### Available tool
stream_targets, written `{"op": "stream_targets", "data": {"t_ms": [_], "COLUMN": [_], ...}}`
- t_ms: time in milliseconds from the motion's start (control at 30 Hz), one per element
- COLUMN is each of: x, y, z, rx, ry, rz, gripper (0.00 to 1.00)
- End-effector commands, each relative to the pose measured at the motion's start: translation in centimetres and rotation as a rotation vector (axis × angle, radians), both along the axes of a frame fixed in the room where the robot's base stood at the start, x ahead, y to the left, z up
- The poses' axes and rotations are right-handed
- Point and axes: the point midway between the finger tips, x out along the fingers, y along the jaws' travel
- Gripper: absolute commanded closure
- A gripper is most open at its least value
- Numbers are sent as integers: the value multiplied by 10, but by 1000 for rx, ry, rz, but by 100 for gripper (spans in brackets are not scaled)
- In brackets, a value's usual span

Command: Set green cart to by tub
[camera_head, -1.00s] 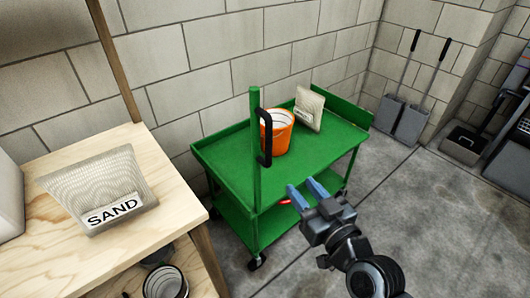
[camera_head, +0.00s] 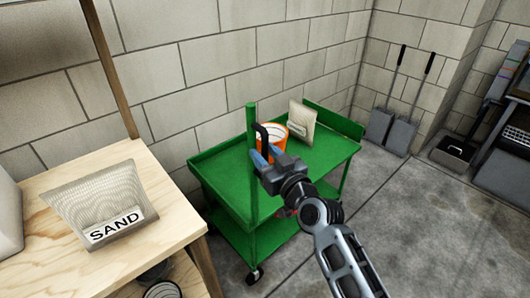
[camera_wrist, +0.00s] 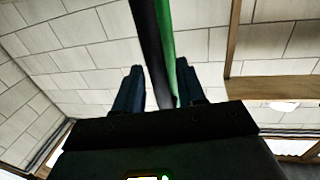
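The green cart (camera_head: 222,168) stands against the block wall, with a green upright post (camera_head: 252,190) at its near corner and a black handle (camera_head: 262,134) on that post. My gripper (camera_head: 264,158) is at the handle, in front of the post. In the wrist view the black handle (camera_wrist: 147,45) and the green post (camera_wrist: 166,45) run between the two blue fingers (camera_wrist: 158,90). The fingers stand apart, with visible gaps beside the handle. An orange bucket (camera_head: 270,155) and a mesh bag (camera_head: 302,123) sit on the cart's top. My gripper partly hides the bucket. No tub is clearly identifiable.
A wooden bench (camera_head: 150,245) with a mesh bag labelled SAND (camera_head: 105,205) stands at the left, close to the cart. The concrete floor (camera_head: 420,220) at the right is open.

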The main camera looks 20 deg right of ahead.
Motion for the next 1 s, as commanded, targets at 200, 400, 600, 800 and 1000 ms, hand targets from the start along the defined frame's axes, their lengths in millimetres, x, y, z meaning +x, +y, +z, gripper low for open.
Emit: {"op": "stream_targets", "data": {"t_ms": [200,400,600,800,1000], "x": [4,4,4,4,4], "y": [1,1,1,1,1], "z": [0,0,0,0,0], "rx": [0,1,1,1,1], "ry": [0,0,0,0,0], "rz": [0,0,0,0,0], "gripper": [60,68,87,100,100]}}
